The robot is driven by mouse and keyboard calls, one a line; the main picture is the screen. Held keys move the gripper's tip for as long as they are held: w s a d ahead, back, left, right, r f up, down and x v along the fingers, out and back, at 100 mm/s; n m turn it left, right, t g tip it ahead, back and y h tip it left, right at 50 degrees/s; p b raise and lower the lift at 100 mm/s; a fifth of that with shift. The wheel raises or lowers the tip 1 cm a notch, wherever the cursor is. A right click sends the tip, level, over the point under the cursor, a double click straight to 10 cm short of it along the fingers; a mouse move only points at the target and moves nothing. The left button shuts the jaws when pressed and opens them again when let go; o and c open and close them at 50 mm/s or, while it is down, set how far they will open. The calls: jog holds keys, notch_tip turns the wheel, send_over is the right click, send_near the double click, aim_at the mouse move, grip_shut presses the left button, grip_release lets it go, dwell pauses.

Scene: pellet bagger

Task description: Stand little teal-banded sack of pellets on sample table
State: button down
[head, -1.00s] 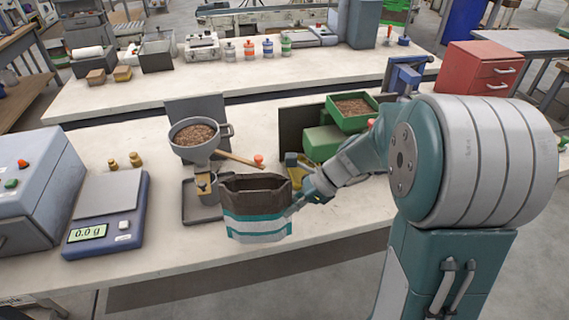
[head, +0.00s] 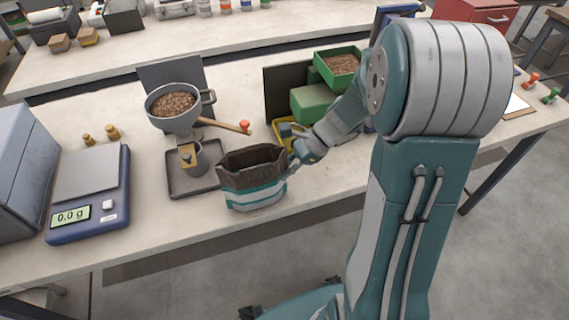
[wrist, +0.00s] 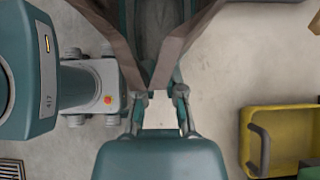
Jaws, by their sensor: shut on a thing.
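The little sack (head: 254,192) has a dark brown upper part and teal and white bands below. In the head view it is upright, slightly tilted, at the front edge of the near bench (head: 160,228). Its top is open; I cannot make out pellets inside. My gripper (head: 297,156) is shut on its right side, near the rim. In the wrist view my gripper (wrist: 160,98) meets the brown sack wall (wrist: 182,45). I cannot tell whether the sack's base touches anything, nor which surface is the sample table.
A scale (head: 88,190) reading 0.0 g stands left. A pellet-filled funnel (head: 172,128) stands over a dark tray (head: 178,190) just left of the sack. A clipboard (head: 518,104) lies far right. Grey floor is open in front.

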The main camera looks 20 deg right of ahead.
jog(key=shift+f, duration=0.45)
jog(key=c, duration=0.7)
grip_release()
jog(key=shift+o, duration=0.2)
jog(key=v, duration=1.2)
jog(key=s+a+r+n+t+h, duration=0.2)
jog(key=s+a+r+n+h, duration=0.2)
jog(key=s+n, duration=0.3)
jog(key=s+a+r+n+t+h, duration=0.3)
jog(key=s+n, duration=0.4)
jog(key=n, duration=0.4)
jog(key=shift+a+r+t+h, duration=0.3)
jog(key=shift+a+r+h, duration=0.2)
jog(key=shift+a+h, duration=0.5)
